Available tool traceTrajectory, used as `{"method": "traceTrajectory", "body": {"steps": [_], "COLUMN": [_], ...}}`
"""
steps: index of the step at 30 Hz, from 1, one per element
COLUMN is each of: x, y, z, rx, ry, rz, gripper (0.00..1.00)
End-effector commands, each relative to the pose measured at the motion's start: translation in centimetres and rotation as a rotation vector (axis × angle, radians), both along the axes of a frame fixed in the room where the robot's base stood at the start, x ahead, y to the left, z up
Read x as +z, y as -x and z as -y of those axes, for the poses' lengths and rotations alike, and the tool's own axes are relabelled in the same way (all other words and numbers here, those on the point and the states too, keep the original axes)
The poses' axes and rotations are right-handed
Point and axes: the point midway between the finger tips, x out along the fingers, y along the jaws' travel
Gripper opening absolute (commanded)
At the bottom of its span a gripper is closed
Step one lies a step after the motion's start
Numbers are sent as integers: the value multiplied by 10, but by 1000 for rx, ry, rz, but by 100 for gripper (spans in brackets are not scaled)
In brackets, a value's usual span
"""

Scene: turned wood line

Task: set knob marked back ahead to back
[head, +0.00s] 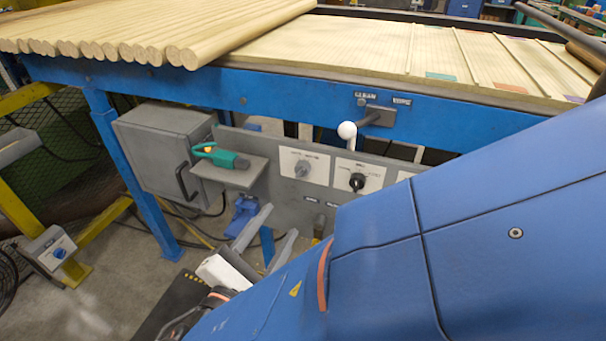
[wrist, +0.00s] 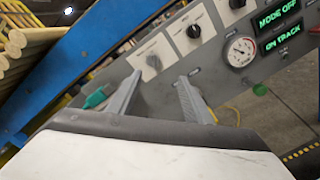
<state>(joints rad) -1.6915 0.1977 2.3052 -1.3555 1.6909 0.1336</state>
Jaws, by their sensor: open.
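A grey knob (head: 303,168) sits on a white plate on the grey panel under the blue table frame; it also shows in the wrist view (wrist: 153,62), just beyond my fingertips. A black knob (head: 357,181) on its own white plate is to its right, also in the wrist view (wrist: 193,31). The lettering on both plates is too small to read, so I cannot tell which is marked back ahead or where either points. My gripper (head: 282,219) is open and empty, below and left of the grey knob in the head view. In the wrist view its fingers (wrist: 160,76) are apart.
A green tool (head: 222,156) lies on a grey shelf left of the knobs. A white-ball lever (head: 347,130) projects above them. A gauge (wrist: 241,51) and green displays reading MODE OFF (wrist: 279,19) and ON TRACK are farther right. A grey box (head: 160,155) hangs left.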

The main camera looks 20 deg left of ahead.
Motion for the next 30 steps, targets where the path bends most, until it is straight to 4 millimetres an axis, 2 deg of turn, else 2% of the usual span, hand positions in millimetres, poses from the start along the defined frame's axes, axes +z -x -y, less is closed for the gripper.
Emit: {"method": "traceTrajectory", "body": {"steps": [3, 8, 14, 30], "x": [0, 0, 0, 0], "y": [13, 10, -14, -93], "z": [-12, -14, -11, -5], "rx": [38, 47, 43, 41], "ry": [9, 12, 12, 10], "rz": [24, 31, 31, 30], "gripper": [46, 46, 46, 46]}}
